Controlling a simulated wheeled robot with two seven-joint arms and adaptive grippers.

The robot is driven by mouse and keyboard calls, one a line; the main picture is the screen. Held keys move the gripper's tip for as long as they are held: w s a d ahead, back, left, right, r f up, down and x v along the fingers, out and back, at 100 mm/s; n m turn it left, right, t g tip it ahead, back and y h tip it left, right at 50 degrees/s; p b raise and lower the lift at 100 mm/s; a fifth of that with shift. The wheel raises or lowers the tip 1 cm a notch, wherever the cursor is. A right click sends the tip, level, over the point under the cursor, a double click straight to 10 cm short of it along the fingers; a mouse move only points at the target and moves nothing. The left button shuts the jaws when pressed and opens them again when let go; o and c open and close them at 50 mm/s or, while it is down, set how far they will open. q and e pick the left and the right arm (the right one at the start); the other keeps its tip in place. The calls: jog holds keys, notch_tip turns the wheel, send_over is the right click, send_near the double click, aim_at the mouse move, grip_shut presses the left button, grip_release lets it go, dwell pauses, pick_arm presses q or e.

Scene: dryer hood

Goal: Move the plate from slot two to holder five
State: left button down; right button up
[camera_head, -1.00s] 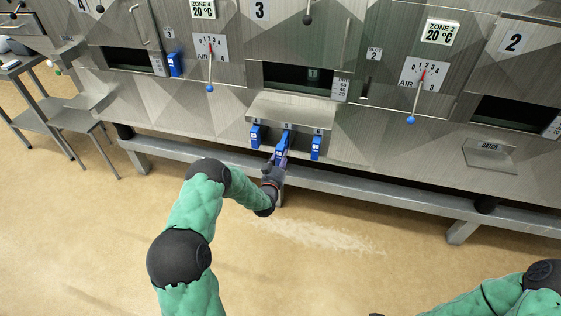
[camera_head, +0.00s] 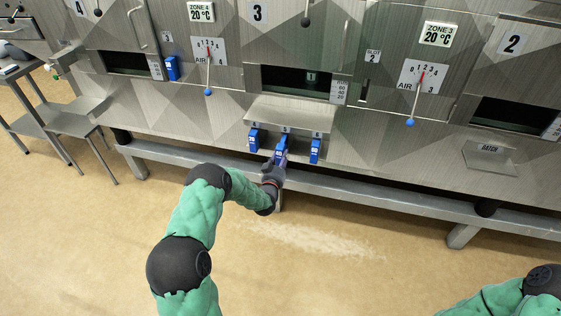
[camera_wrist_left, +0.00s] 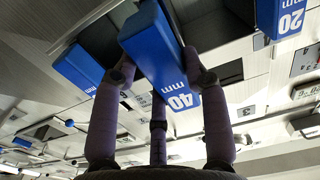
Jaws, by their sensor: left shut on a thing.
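The blue plate marked 40 mm (camera_head: 282,149) is in my left gripper (camera_head: 279,161), at holder five (camera_head: 286,130) under the ledge. In the left wrist view the fingers (camera_wrist_left: 160,100) are shut around the plate (camera_wrist_left: 152,45), and its upper end reaches the holder area. I cannot tell whether it is fully seated. Blue plates hang on both sides, in holder four (camera_head: 253,140) and holder six (camera_head: 315,151). Slot two (camera_head: 365,91), below its label, shows no blue plate. My right gripper is out of view; only part of that arm shows at lower right.
The ledge (camera_head: 290,112) juts out just above the holders. A grey frame rail (camera_head: 380,190) runs below them. Another blue plate (camera_head: 172,68) sits in a slot further left. A metal side table (camera_head: 75,125) stands at far left. The floor in front is clear.

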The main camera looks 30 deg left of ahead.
pick_arm(q)
jog(key=shift+b+x, duration=1.15)
jog(key=shift+x, duration=0.4)
jog(key=shift+b+x, duration=0.7)
jog(key=shift+x, duration=0.55)
jog(key=c, duration=0.6)
grip_release()
jog(key=shift+r, duration=0.1)
jog(key=shift+d, duration=0.1)
jog(key=v, duration=1.2)
